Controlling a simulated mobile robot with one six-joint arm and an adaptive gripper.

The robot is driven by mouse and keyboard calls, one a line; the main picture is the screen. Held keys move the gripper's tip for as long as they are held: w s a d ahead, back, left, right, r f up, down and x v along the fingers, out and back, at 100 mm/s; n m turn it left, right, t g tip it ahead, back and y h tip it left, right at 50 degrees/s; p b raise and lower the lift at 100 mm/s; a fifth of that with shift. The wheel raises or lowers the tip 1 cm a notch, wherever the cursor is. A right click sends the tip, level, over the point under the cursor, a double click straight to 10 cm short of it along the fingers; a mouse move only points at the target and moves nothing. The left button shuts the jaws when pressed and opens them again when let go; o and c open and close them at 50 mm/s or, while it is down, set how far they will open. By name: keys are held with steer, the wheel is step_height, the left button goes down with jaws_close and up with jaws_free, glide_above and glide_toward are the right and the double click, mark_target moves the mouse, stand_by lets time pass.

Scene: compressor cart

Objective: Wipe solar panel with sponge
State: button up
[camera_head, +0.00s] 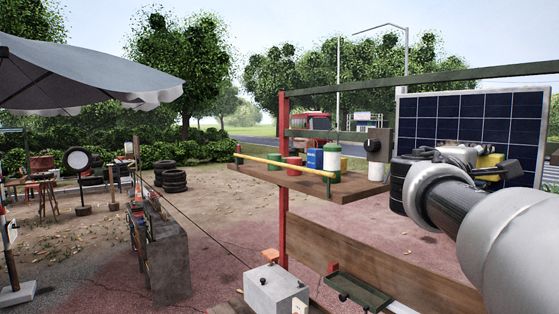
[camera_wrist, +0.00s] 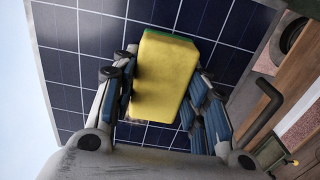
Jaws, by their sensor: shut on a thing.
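The solar panel (camera_head: 441,112) is a dark blue gridded sheet with a pale frame, standing upright at the right in the head view. It fills much of the wrist view (camera_wrist: 70,62). My gripper (camera_wrist: 160,92) is shut on a yellow sponge (camera_wrist: 162,76), with one finger on each side of it. The sponge has a greenish edge along its top. In the head view the sponge (camera_head: 489,161) shows partly, in front of the panel's lower part, and my arm hides some of that area. I cannot tell whether the sponge touches the panel.
A wooden shelf (camera_head: 290,184) with several cans and a yellow rail stands left of the panel. A red post (camera_head: 284,140) and a green top bar (camera_head: 440,80) frame the cart. A grey box (camera_head: 275,291) and a dark green tray (camera_head: 358,291) sit lower down.

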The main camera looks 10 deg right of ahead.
steer(key=shift+w+a, duration=1.7)
steer(key=shift+w, duration=2.5)
steer(key=shift+s+d+r+b, duration=0.1)
steer(key=shift+s+d+b, duration=0.75)
steer(key=shift+s, duration=1.1)
steer(key=shift+s+d+r+b, duration=0.1)
steer(key=shift+s+d+b, duration=0.8)
steer(key=shift+s, duration=1.05)
steer(key=shift+s+d+r+b, duration=0.1)
steer(key=shift+s+d+b, duration=0.75)
steer(key=shift+s, duration=1.1)
steer(key=shift+w+a, duration=0.45)
steer(key=shift+w, duration=0.5)
steer(key=shift+w+a, duration=0.45)
steer(key=shift+w, duration=0.45)
steer(key=shift+w+a, duration=0.45)
steer(key=shift+w, duration=0.5)
steer(key=w+a+p, duration=0.1)
steer(key=w+a, duration=0.1)
steer(key=w, duration=0.4)
steer(key=shift+a, duration=0.25)
steer(key=shift+b+v, duration=1.05)
steer(key=shift+v, duration=1.8)
